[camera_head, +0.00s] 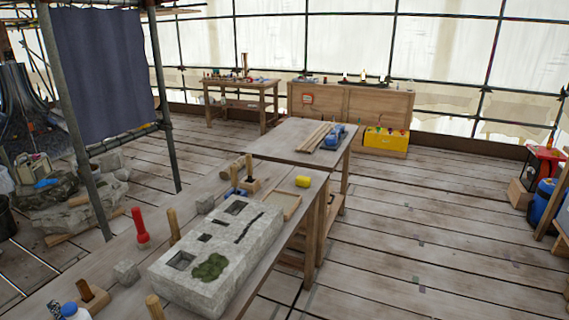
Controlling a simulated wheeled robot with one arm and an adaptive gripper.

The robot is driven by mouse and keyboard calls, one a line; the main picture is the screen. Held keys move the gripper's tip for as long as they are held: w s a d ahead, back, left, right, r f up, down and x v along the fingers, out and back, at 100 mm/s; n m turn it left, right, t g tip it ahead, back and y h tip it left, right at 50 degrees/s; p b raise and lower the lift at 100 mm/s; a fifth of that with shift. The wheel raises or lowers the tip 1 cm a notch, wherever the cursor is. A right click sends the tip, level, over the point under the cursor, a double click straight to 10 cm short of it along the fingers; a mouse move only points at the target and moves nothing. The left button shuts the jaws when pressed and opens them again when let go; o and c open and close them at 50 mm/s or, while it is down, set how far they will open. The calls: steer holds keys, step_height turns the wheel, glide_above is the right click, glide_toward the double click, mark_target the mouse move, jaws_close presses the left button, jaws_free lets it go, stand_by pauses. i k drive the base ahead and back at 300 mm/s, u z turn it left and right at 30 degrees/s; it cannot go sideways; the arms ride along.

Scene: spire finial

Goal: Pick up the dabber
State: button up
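No thing in the camera_head view can be told for certain as the dabber. Candidates stand on the near bench (112,250). A red upright tool (140,225) with a wider lower end stands left of the stone block. A wooden handle (173,226) stands upright beside the block's left side. Another wooden handle (154,306) stands at the block's near corner. A dark-tipped tool (55,287) shows by a small wooden block (93,297) at the bottom left. My gripper is not in view.
The large stone block (250,243) with recesses and moss fills the bench's middle. A yellow lump (302,182), a shallow wooden tray (291,205) and a white bottle (78,316) are also there. A scaffold pole (75,125) rises left. The plank floor (420,225) at right is mostly clear.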

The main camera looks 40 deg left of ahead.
mark_target(248, 155)
steer(key=u, duration=0.35)
steer(key=i, duration=1.75)
steer(key=u, duration=1.15)
steer(key=i, duration=1.2)
steer(key=u, duration=1.75)
steer(key=i, duration=0.55)
steer(key=u, duration=0.35)
